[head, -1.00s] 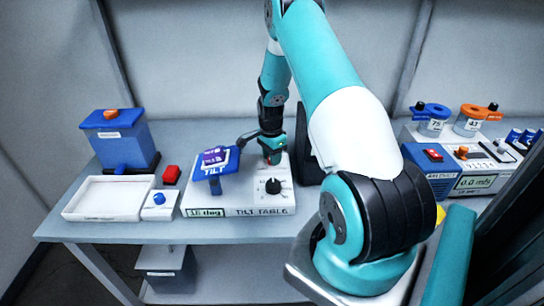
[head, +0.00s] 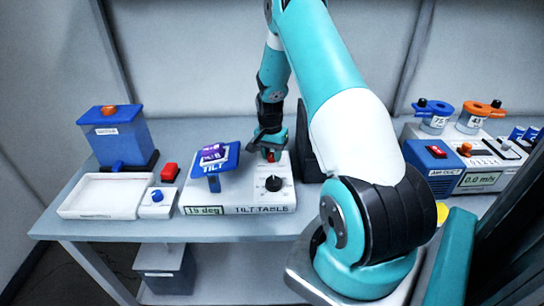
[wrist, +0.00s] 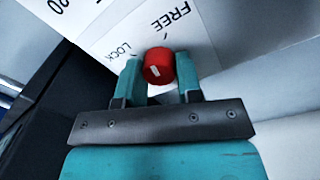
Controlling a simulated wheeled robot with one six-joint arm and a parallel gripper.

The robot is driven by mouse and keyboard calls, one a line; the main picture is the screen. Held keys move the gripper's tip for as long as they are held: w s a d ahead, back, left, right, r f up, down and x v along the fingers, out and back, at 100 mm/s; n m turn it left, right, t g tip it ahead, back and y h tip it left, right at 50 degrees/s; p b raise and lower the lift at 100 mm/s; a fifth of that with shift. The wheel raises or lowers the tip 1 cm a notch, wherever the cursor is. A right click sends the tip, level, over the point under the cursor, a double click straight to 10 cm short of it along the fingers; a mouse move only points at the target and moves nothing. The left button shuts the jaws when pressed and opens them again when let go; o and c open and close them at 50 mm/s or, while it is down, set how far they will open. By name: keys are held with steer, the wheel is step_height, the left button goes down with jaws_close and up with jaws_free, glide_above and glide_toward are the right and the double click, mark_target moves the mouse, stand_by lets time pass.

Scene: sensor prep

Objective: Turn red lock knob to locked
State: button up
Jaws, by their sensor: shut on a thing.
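The red lock knob (wrist: 158,68) sits between the two fingers of my gripper (wrist: 158,82) in the wrist view. The fingers are shut on its sides. The printed word FREE is above the knob and LOCK is to its upper left. A short white mark shows on the knob's face; which label it points at is hard to tell. In the head view, my gripper (head: 270,151) is low over the back of the white tilt table base (head: 240,196), behind the black dial (head: 273,183). The tilted blue plate (head: 230,165) carries a purple item, and the display (head: 204,211) reads 19 deg.
The air duct unit (head: 470,168) is at the right, beyond my arm. A black upright part stands close right of my gripper.

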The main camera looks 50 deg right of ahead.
mark_target(270, 155)
steer(key=n+b, duration=0.1)
steer(key=n, duration=0.4)
steer(key=shift+n, duration=0.3)
steer(key=n+b, duration=0.1)
steer(key=n, duration=0.4)
steer(key=shift+r+n, duration=0.1)
steer(key=shift+n, duration=0.3)
steer(key=shift+w, duration=0.1)
steer(key=o, duration=0.9)
steer(key=shift+o, duration=0.2)
step_height(270, 155, up, 17)
steer(key=b, duration=0.2)
steer(key=shift+a+r+b, duration=0.2)
steer(key=shift+a+b, duration=0.15)
steer(key=shift+a, duration=0.1)
